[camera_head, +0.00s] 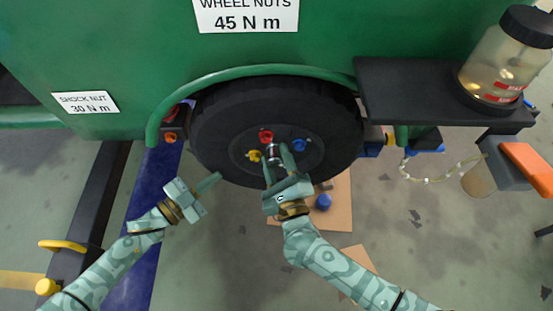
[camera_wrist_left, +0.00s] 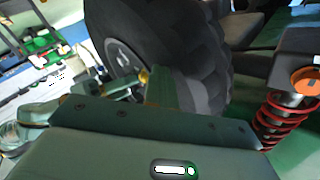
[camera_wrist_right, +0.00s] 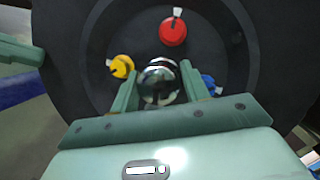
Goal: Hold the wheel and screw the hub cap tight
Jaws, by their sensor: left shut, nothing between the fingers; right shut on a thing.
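The black wheel (camera_head: 225,110) sits under the green arch of the vehicle. Red (camera_head: 265,136), yellow (camera_head: 254,155) and blue (camera_head: 299,145) nuts are on its face. A shiny metal hub cap (camera_wrist_right: 158,84) is at the wheel's centre, between the fingers of my right gripper (camera_wrist_right: 160,92), which is shut on it. Whether it is fully seated cannot be told. In the head view my right gripper (camera_head: 277,165) reaches up to the wheel's middle. My left gripper (camera_head: 216,182) is shut and empty by the tyre's lower left edge; its fingers also show before the tyre in the left wrist view (camera_wrist_left: 155,92).
A black shelf (camera_head: 405,85) at the right carries a jar of fluid (camera_head: 495,70). A red coil spring (camera_wrist_left: 280,120) stands beside the tyre. A blue cap-like object (camera_head: 323,202) lies on cardboard (camera_head: 340,205) below the wheel. A dark beam (camera_head: 95,200) runs at the left.

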